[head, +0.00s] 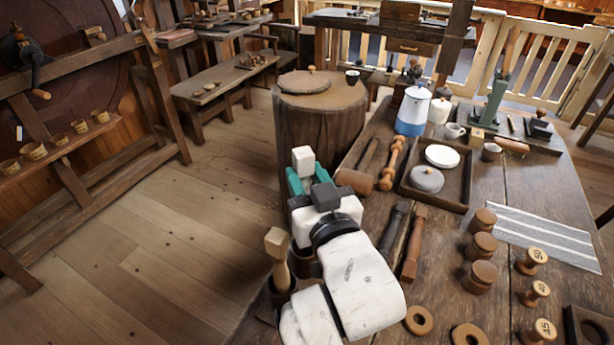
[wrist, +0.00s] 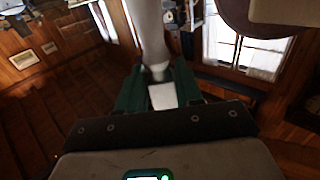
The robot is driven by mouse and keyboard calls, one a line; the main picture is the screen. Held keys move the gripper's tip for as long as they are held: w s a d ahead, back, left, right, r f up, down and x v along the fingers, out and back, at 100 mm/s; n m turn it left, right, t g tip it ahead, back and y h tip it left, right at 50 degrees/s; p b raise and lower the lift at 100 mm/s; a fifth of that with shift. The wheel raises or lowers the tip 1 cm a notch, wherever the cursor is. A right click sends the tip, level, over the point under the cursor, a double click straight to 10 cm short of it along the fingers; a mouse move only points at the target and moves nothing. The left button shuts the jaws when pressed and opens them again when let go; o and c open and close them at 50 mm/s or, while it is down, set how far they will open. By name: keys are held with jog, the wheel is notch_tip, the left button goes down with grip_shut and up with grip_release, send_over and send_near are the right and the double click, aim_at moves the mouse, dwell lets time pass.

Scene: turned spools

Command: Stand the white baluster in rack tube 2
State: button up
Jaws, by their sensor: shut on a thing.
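The white baluster shows in the head view as a pale square block (head: 303,159) above my gripper (head: 303,181). The teal fingers are shut on it. In the wrist view, the white baluster's round shaft (wrist: 150,38) runs up from between the green fingers (wrist: 160,88), with a square white part low between them. In the head view, a tan baluster (head: 277,246) stands upright in a dark rack tube (head: 283,291) at the table's left edge. Part of another dark tube (head: 307,264) shows beside it, behind my white arm. I cannot read any tube number; my arm hides much of the rack.
Dark turned pieces (head: 413,245) lie right of my arm. A round stump (head: 322,120) stands behind my gripper. Floor at left is clear.

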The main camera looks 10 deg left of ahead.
jog(key=shift+f, duration=0.1)
grip_shut()
jog(key=shift+s+f+b, duration=0.1)
jog(key=shift+f+b, duration=0.35)
jog(key=shift+f, duration=0.1)
jog(key=shift+f+b, duration=1)
jog(key=shift+f, duration=0.2)
jog(key=shift+f, duration=0.15)
notch_tip(320, 180, down, 3)
jog(key=shift+r+b, duration=0.15)
jog(key=shift+b, duration=0.95)
jog(key=o, duration=1.1)
grip_release()
